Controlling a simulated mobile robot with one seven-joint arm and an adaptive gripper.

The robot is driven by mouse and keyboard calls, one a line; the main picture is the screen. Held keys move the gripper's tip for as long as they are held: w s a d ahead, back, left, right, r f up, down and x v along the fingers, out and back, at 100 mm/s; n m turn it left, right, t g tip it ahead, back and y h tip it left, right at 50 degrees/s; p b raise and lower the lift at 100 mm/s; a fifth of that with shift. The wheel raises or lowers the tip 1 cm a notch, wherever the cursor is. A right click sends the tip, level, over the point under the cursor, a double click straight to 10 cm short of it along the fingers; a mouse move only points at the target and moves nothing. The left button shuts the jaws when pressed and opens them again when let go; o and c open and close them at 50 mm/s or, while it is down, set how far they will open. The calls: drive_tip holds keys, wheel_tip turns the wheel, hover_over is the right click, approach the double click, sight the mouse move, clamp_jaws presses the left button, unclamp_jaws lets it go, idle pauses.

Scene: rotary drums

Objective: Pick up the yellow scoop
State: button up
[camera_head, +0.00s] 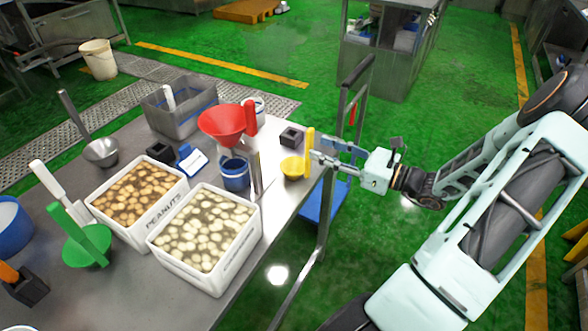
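The yellow scoop (293,168) rests near the right edge of the metal table. Its bowl faces left and its handle (309,144) stands up on the right side. My gripper (319,148) reaches in from the right, over the table edge, with its fingers pointing left at the handle. The fingers look spread apart with nothing between them. The tips are very close to the handle; I cannot tell whether they touch it.
A black block (291,137) stands just behind the scoop. A red funnel (226,122), a blue cup (235,176) and a white box of pale pieces (254,232) stand to the left. A cart handle (356,74) rises behind my gripper.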

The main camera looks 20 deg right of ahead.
sight(312, 146)
drive_tip(key=x, duration=0.5)
drive_tip(key=shift+s+a, duration=0.15)
drive_tip(key=shift+a, duration=0.15)
drive_tip(key=shift+c, duration=0.5)
clamp_jaws()
